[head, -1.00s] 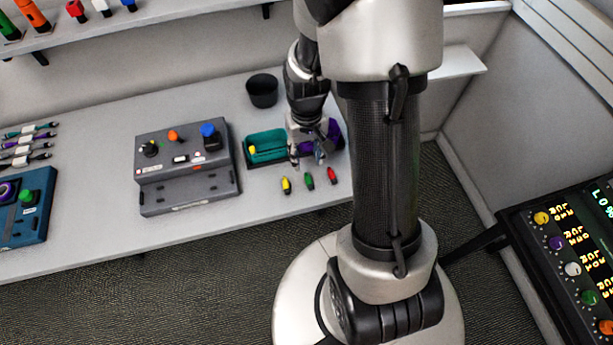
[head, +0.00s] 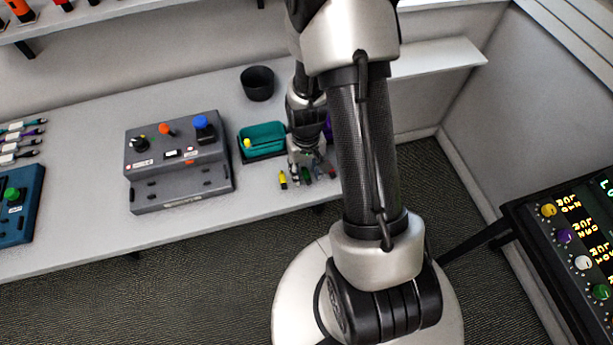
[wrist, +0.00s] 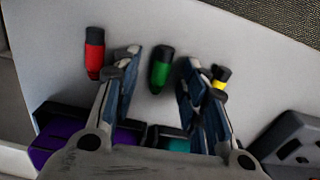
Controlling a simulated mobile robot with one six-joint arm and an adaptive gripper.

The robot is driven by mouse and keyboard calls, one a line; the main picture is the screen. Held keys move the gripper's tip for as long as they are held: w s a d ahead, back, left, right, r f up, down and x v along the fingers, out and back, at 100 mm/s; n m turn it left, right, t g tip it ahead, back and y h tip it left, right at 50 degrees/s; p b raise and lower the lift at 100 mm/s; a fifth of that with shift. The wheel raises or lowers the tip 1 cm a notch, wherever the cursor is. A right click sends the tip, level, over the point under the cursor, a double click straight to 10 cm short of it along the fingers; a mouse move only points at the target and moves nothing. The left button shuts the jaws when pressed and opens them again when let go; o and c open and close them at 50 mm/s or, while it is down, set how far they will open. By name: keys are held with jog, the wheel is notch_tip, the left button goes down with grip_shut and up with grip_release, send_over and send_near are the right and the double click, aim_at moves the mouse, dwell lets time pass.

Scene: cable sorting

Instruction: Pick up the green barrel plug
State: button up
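The green barrel plug (wrist: 160,70) lies on the table between a red plug (wrist: 94,52) and a yellow plug (wrist: 220,76). In the wrist view my gripper (wrist: 160,75) is open, with its fingers on either side of the green plug and apart from it. The finger near the yellow plug partly covers that plug. In the head view my gripper (head: 307,176) is low over the table's front edge; the green plug (head: 306,173) shows only partly between the fingers.
A teal bin (head: 262,137) and a purple bin (wrist: 60,145) stand behind the plugs. A grey control box (head: 180,165) is to the left. A black cup (head: 257,84) stands at the back. The yellow plug (head: 283,180) is close to my gripper.

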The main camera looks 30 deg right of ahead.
jog(key=shift+r, duration=0.1)
jog(key=shift+c, duration=0.4)
grip_shut()
jog(key=shift+r, duration=0.1)
